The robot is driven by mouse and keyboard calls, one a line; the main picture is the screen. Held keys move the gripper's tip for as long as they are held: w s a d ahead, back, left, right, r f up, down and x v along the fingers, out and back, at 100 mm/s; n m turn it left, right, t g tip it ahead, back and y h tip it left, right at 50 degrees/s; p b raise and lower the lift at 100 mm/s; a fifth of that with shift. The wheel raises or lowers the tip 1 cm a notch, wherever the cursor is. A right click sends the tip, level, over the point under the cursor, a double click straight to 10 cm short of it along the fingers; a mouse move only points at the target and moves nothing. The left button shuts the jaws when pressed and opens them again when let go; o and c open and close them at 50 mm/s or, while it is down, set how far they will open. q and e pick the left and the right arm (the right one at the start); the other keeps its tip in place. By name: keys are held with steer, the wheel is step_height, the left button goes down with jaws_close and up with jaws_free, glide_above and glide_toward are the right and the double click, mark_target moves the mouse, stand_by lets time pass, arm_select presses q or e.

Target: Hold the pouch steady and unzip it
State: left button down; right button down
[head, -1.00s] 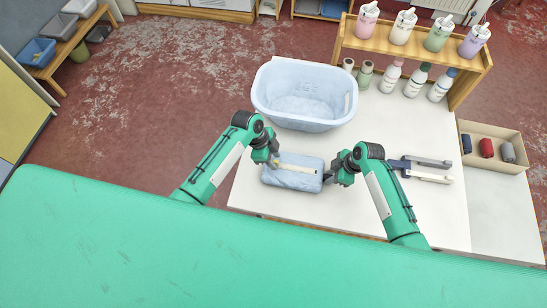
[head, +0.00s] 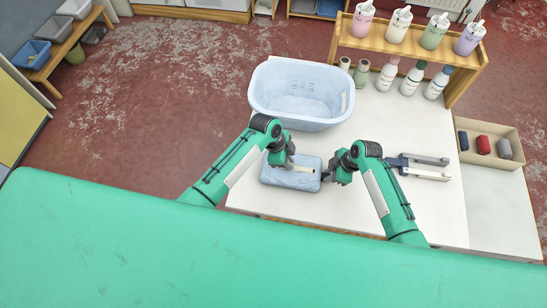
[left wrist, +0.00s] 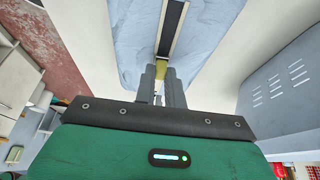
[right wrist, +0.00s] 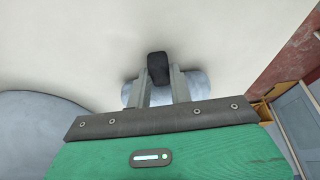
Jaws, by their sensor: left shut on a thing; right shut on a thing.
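The light blue pouch (head: 275,177) lies flat on the white table. A cream zip strip (head: 306,169) runs along its top. My left gripper (head: 290,166) is over the middle of the pouch, shut on a small yellowish zip pull (left wrist: 163,72). In the left wrist view, a dark strip with pale edges (left wrist: 172,30) runs away from the pull along the pouch (left wrist: 130,40). My right gripper (head: 327,177) is at the pouch's right end, shut on a dark tab (right wrist: 158,66). Its fingers partly hide that end.
A pale blue basin (head: 302,118) stands behind the pouch. A wooden shelf (head: 410,48) with bottles is at the back, and a box (head: 488,163) of rolled items at the far right. Bare table (head: 395,120) lies between.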

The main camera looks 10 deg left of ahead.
arm_select(q)
steer(key=d, duration=0.7)
steer(key=shift+d, duration=0.4)
arm_select(e)
steer(key=shift+a, duration=0.1)
arm_select(q)
steer(key=c, duration=1.4)
jaws_free()
steer(key=shift+c, duration=0.2)
steer(key=v, duration=1.2)
arm_select(e)
steer(key=c, duration=1.2)
jaws_free()
